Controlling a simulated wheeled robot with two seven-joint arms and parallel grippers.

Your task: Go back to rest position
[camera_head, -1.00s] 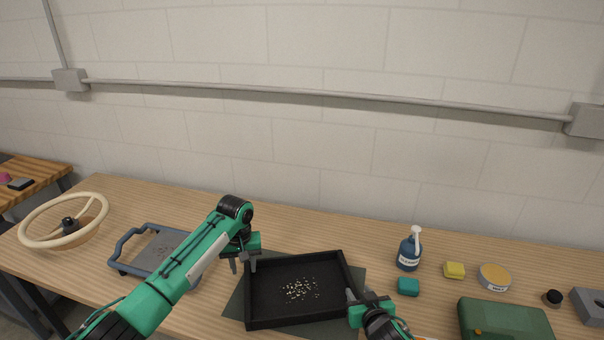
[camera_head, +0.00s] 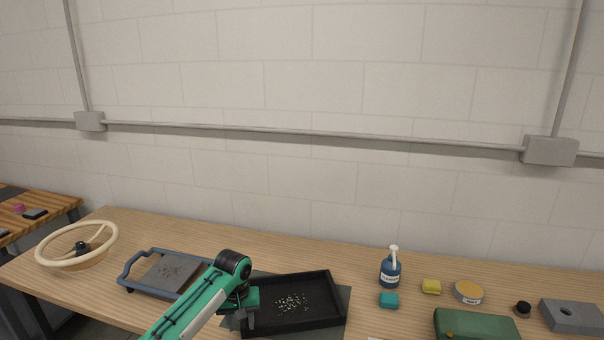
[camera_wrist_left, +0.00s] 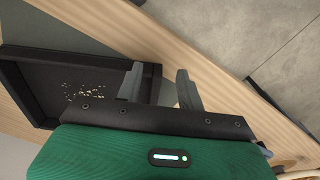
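My left gripper (camera_head: 246,318) is at the left side of the black tray (camera_head: 337,296) in the head view. Small pale bits (camera_head: 292,303) lie in the tray, which rests on a dark mat (camera_head: 344,296). My right gripper is outside both current views.
A blue-handled tray (camera_head: 127,281) with a grey plate and a cream wheel (camera_head: 45,250) are at left. A blue pump bottle (camera_head: 390,273), teal block (camera_head: 389,300), yellow block (camera_head: 431,287), round tin (camera_head: 468,292) and green box (camera_head: 475,325) are at right.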

